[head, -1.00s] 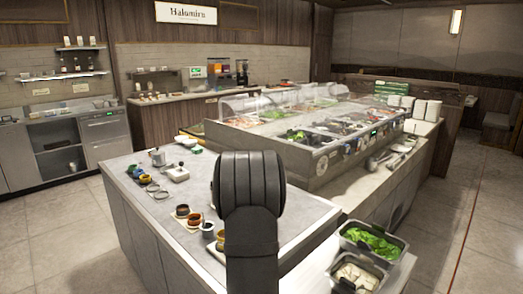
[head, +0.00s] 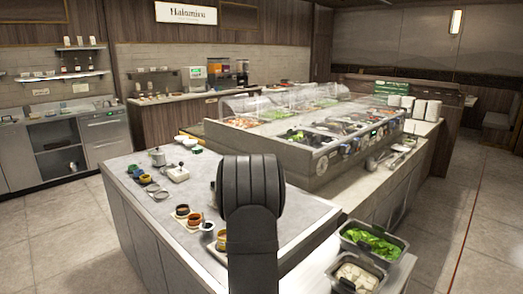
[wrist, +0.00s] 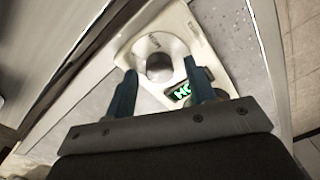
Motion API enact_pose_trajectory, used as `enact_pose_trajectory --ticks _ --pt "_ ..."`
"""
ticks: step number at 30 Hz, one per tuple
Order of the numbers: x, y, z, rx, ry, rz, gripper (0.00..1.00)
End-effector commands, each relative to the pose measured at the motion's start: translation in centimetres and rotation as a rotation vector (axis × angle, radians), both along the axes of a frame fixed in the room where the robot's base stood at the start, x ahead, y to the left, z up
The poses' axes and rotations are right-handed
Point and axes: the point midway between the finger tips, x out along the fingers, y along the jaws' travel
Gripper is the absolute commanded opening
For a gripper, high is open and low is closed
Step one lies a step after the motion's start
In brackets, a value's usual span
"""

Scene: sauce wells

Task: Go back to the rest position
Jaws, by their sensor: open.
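My gripper (wrist: 159,68) shows in the wrist view with its two dark teal fingers apart and nothing between them. Beyond the fingers is a white panel (wrist: 185,42) with a round well that has a grey rounded centre (wrist: 159,66). A green lit display (wrist: 180,92) sits on the panel, partly behind the right finger. I cannot tell how far the fingers are from the panel. In the head view my dark arm stands in the middle and hides the gripper.
A grey counter (head: 130,180) holds several sauce cups (head: 182,211) and small dishes. A glass-fronted food bar (head: 300,160) stands behind it. Metal bins with greens (head: 372,240) and pale pieces (head: 357,275) are at the lower right. Open floor (head: 480,220) lies to the right.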

Motion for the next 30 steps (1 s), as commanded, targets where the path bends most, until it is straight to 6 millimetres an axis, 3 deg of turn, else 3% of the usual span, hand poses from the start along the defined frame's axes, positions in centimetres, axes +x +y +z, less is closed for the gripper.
enact_pose_trajectory --ticks 30 --pt "-0.14 -0.20 0.01 0.000 0.001 -0.820 0.50"
